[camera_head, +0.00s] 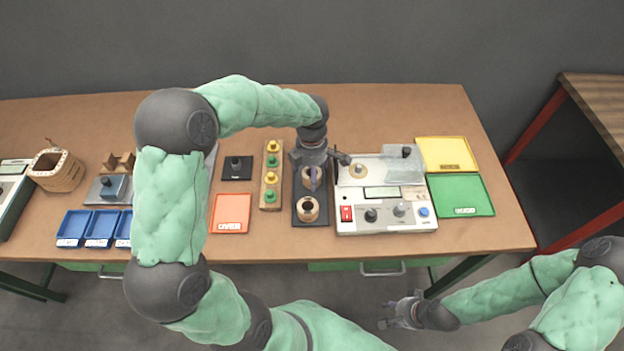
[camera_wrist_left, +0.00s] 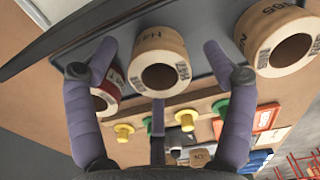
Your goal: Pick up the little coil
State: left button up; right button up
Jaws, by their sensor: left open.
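My left gripper (camera_head: 313,180) reaches down over the black tray (camera_head: 312,222) holding the coils. In the left wrist view its purple fingers (camera_wrist_left: 158,75) are spread open, with nothing held. A small tan coil (camera_wrist_left: 158,62) with printed markings shows between the fingers; I cannot tell whether they touch it. A larger tan coil (camera_wrist_left: 277,42) stands to its right, and it also shows in the head view (camera_head: 308,209). A red-sided coil (camera_wrist_left: 106,92) is partly hidden behind the left finger. My right gripper (camera_head: 402,312) hangs empty in front of the table, its fingers apart.
A white tester (camera_head: 385,222) stands close to the right of the coil tray. A wooden strip (camera_head: 270,205) with yellow and green knobs lies to its left. An orange tray (camera_head: 230,213), green tray (camera_head: 461,195) and yellow tray (camera_head: 446,154) lie around. The back of the table is mostly clear.

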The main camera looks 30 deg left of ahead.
pick_arm(q)
jog(key=shift+f, duration=0.35)
jog(key=c, duration=1.3)
jog(key=shift+c, duration=0.2)
jog(key=shift+r, duration=0.2)
